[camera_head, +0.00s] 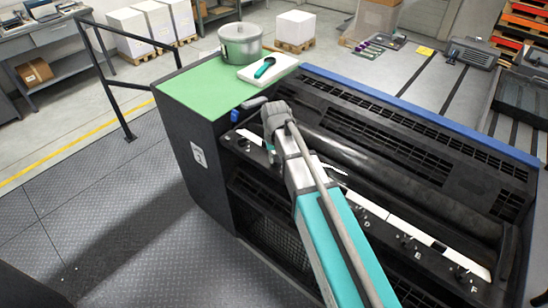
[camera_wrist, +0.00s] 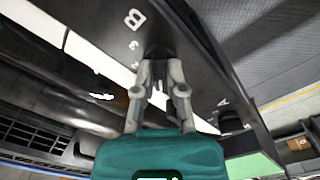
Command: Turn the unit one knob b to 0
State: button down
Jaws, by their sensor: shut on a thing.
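In the wrist view, a dark knob (camera_wrist: 157,52) sits on the panel beside the letter B (camera_wrist: 135,20), with small digits near it. My gripper (camera_wrist: 158,68) is shut on this knob, with a grey finger on each side. The fingers cover much of the knob, so its pointer setting cannot be read. Knob A (camera_wrist: 230,121) is on the same panel to the lower right, apart from my gripper. In the head view, the ink unit (camera_head: 440,170) is a long black machine, and my arm hides knob b and the fingertips.
Knobs by the letters D (camera_head: 362,222), E (camera_head: 416,255) and F (camera_head: 459,275) line the front panel to the right. A green top (camera_head: 195,88) holds a metal pot (camera_head: 240,42) and a white tray (camera_head: 284,64). A dark roller (camera_head: 400,175) lies behind the panel. A black railing (camera_head: 112,85) stands left.

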jog(key=n, duration=0.5)
dwell(0.5)
jog(key=c, duration=0.7)
grip_release()
